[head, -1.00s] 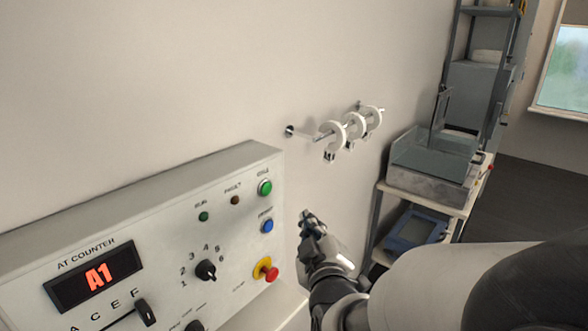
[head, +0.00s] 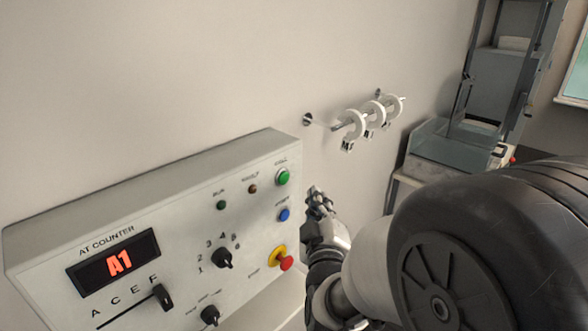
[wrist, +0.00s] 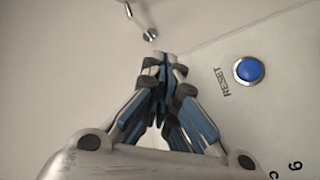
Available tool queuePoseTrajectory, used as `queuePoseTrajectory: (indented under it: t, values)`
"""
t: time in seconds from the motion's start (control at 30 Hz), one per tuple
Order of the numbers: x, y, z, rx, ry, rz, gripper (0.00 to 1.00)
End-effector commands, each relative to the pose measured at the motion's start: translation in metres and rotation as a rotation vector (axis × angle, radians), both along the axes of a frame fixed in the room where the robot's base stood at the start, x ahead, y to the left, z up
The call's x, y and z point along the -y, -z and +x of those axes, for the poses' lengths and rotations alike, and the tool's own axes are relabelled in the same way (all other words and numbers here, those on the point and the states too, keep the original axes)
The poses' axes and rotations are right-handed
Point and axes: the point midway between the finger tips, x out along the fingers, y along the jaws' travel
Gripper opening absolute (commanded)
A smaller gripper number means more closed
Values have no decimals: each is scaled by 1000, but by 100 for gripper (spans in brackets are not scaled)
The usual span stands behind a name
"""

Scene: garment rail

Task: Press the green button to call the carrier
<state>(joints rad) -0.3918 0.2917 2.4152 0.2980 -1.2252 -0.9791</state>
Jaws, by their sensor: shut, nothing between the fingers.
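The green button (head: 283,177) sits at the top right of the grey control panel (head: 60,230) in the head view, under the label CALL. The blue RESET button (head: 284,214) is below it, and shows at the right in the wrist view (wrist: 249,70). My gripper (head: 317,192) is shut and empty, just right of the panel's right edge in the head view, apart from the green button. In the wrist view its closed fingertips (wrist: 163,58) point past the panel edge towards the wall. The green button is not visible in the wrist view.
A red stop knob (head: 286,263) on a yellow base sticks out below the blue button. The red display (head: 118,262) reads A1. A wall rail with white rings (head: 373,112) is beyond the panel. A shelf with a glass-sided box (head: 437,140) stands at the right.

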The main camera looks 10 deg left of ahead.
Motion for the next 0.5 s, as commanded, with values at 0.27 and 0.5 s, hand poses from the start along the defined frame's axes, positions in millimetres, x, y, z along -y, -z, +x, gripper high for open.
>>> queuePoseTrajectory:
  t: [0.27, 0.5]
  values:
    - [-30, 0, 24, 1, -1, 0, 0]
    - [-43, 0, 34, 0, 0, 1, 0]
